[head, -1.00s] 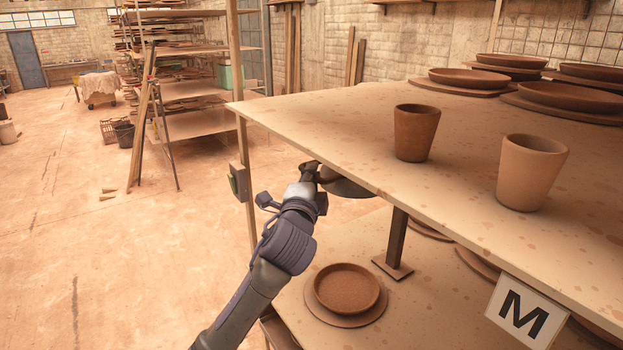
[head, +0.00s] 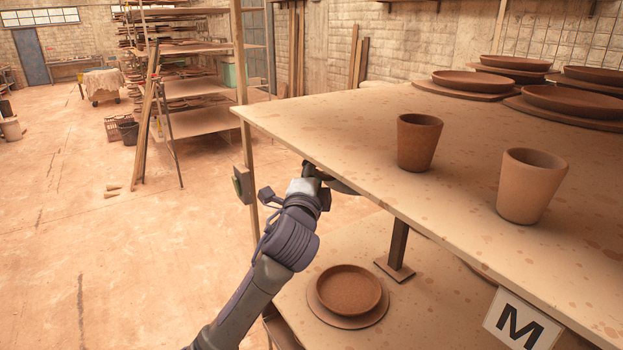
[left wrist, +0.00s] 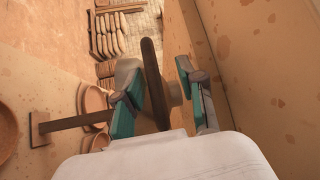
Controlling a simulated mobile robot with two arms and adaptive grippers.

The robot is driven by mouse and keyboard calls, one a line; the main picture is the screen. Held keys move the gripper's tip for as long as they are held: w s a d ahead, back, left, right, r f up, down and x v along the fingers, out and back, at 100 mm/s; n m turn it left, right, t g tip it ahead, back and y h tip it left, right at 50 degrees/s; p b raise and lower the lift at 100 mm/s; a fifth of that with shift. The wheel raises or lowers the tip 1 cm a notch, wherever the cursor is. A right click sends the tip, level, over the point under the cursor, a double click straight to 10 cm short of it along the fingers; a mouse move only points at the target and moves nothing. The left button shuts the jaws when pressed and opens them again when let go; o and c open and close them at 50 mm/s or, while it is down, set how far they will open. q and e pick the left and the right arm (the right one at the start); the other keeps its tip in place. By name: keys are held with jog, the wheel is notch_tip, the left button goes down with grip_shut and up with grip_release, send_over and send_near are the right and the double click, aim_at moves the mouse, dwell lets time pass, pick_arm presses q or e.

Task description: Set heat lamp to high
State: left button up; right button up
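A dark round shape (head: 344,187), likely the heat lamp's shade, shows partly under the front edge of the upper shelf in the head view. My left gripper (head: 311,170) reaches up to that edge beside it; the arm and shelf hide much of both. In the left wrist view, the teal-padded fingers of my left gripper (left wrist: 162,85) stand apart. A thin dark brown disc or bar (left wrist: 152,75), seen edge-on, and a tan round piece (left wrist: 174,93) lie between them or just beyond. I cannot tell whether the fingers touch either. No lamp setting is readable. My right gripper is not in view.
The upper shelf (head: 330,130) carries two clay cups (head: 418,142) (head: 528,185) and several plates. A bowl on a plate (head: 349,290) sits on the lower shelf. Open floor lies left.

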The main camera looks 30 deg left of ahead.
pick_arm(q)
jog(key=v, duration=1.1)
jog(key=shift+s+d, duration=0.2)
jog(key=shift+s, duration=0.15)
